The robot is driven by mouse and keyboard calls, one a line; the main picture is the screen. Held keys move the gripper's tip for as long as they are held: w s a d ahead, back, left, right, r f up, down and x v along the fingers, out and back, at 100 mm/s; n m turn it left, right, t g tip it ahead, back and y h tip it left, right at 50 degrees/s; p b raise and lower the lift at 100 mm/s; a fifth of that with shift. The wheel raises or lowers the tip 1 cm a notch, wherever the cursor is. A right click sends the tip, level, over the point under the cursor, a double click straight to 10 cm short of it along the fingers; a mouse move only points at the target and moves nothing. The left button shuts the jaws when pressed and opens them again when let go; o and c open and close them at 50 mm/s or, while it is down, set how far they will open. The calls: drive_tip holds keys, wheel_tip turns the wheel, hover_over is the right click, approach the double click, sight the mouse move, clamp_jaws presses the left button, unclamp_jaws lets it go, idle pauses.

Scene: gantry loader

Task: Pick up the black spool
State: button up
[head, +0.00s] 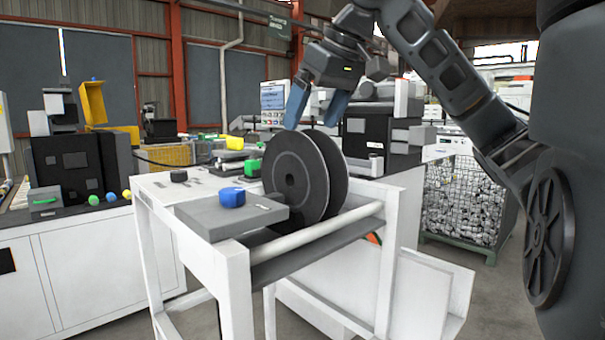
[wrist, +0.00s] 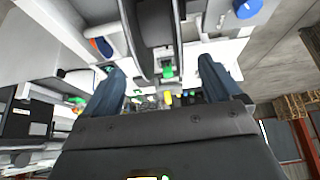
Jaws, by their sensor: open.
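The black spool (head: 290,175) stands upright on its rims in the white stand (head: 225,262), with two wide round flanges and a gap between them. My gripper (head: 311,122) is above the spool's top edge, its two blue fingers apart and pointing down. Nothing is between the fingers. In the wrist view the two fingers (wrist: 162,66) are spread wide. A dark shape that looks like the spool (wrist: 158,25) shows at the top middle, beyond the fingertips and between them. The head view does not show clearly how far the fingertips are from the rim.
A grey plate with a blue knob (head: 232,197) sits on the stand left of the spool. A light roller (head: 310,232) runs along its front. A black machine (head: 375,130) stands behind right, and a wire crate (head: 465,200) further right.

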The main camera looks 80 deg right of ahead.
sight(298, 149)
drive_tip(key=shift+w+d+f, duration=0.1)
drive_tip(key=shift+w+d, duration=0.05)
drive_tip(key=shift+d, duration=0.1)
drive_tip(key=shift+w+d+f, duration=0.1)
drive_tip(key=shift+d+f, duration=0.05)
drive_tip(key=shift+f, duration=0.15)
drive_tip(key=shift+p+x, duration=0.6)
drive_tip(key=shift+x, duration=2.85)
drive_tip(key=shift+w+r, duration=0.1)
drive_tip(key=shift+w, duration=0.05)
clamp_jaws()
